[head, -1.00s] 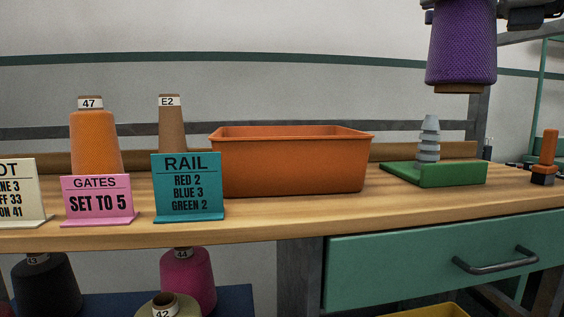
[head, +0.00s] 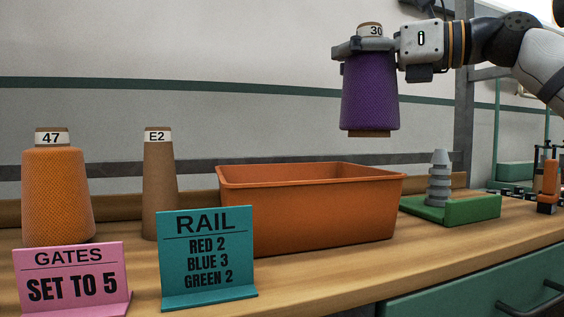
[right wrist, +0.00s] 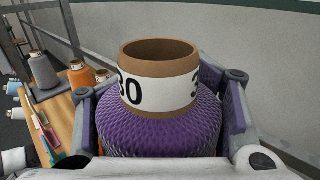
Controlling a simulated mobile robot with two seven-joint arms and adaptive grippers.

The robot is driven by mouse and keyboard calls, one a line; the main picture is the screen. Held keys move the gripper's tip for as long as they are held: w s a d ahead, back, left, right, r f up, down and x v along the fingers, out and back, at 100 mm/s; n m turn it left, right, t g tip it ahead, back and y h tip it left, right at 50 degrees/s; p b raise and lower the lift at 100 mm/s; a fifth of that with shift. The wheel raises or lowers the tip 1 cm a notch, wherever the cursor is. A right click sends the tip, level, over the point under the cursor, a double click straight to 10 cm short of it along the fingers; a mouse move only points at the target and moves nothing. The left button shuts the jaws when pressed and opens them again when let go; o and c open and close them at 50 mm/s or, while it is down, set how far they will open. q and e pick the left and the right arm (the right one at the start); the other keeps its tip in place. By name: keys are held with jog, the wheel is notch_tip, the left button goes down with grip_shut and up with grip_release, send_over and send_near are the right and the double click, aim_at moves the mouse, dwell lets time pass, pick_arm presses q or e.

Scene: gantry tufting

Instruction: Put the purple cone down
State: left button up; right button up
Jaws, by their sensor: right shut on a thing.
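The purple cone (head: 370,92) has a brown core with a white "30" label at its top. In the right wrist view the purple cone (right wrist: 160,125) fills the middle, between the two fingers of my right gripper (right wrist: 163,110). Its brown bottom end hangs clear of the bench (head: 330,285). My left gripper is not in view.
An orange bin (head: 310,230) stands mid-bench. Left are an orange cone (head: 57,195), a bare "E2" core (head: 160,195), a pink sign (head: 70,285) and a teal sign (head: 207,255). Right is a green base (head: 472,209) with a grey stepped peg (head: 440,180).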

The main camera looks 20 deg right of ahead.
aim_at(353, 130)
jog(key=w+a+f+b, duration=0.1)
jog(key=w+a+f, duration=0.1)
jog(key=a+f, duration=0.2)
jog(key=w+a+f, duration=0.3)
jog(key=a+f, duration=0.1)
jog(key=f, duration=0.4)
jog(key=shift+w+a+f+b, duration=0.35)
jog(key=shift+a+f+b, duration=0.05)
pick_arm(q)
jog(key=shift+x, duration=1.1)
pick_arm(e)
jog(key=o, duration=1.9)
jog(key=shift+c, duration=0.2)
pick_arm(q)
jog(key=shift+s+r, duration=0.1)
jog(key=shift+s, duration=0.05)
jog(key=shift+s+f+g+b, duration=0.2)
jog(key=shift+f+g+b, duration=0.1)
pick_arm(e)
jog(key=v, duration=0.4)
jog(key=r+v, duration=0.1)
jog(key=v, duration=0.7)
jog(key=shift+r, duration=0.2)
